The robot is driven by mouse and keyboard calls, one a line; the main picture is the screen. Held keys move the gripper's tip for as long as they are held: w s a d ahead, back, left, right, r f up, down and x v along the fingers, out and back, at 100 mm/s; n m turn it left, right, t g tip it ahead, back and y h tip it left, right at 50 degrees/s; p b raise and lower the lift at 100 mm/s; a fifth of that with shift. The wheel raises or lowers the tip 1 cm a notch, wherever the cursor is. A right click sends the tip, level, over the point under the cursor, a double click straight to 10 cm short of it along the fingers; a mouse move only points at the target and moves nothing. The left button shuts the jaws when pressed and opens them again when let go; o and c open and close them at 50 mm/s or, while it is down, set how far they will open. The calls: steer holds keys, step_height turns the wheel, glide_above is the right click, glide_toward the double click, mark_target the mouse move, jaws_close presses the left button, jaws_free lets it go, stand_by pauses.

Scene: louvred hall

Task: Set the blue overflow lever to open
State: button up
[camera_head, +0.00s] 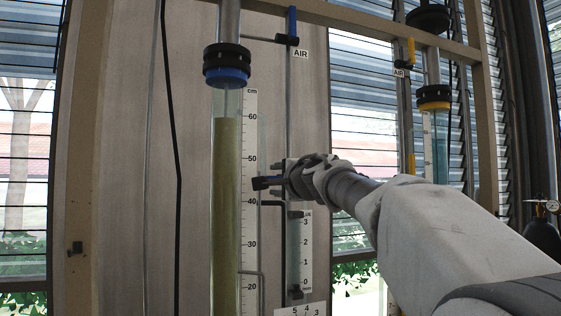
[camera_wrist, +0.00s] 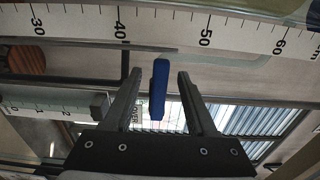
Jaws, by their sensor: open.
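The blue overflow lever (camera_head: 265,183) sticks out roughly sideways to the left at about the 45 mark of the tall column's scale in the head view. In the wrist view the blue lever (camera_wrist: 159,90) stands between my two fingers, with a gap visible on each side. My gripper (camera_head: 283,178) is open around the lever, and its fingertips (camera_wrist: 160,75) reach close to the lever's end. The valve body behind the lever is mostly hidden by my gripper. A partly hidden label (camera_wrist: 138,115) shows beside the lever.
A tall column (camera_head: 227,190) with a blue collar and a cm scale (camera_head: 249,140) stands just left. Another blue lever (camera_head: 292,22), marked AIR, is above. A small gauge tube (camera_head: 293,255) is below. A yellow-collared column (camera_head: 434,105) stands right.

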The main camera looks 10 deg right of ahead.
steer(key=s+d+b, duration=0.1)
steer(key=s, duration=0.5)
steer(key=shift+s+d+b, duration=0.15)
steer(key=shift+s+b, duration=0.15)
steer(key=shift+b, duration=0.05)
steer(key=s+d+b, duration=0.1)
steer(key=s+d, duration=0.2)
steer(key=s, duration=1.4)
steer(key=shift+d, duration=0.2)
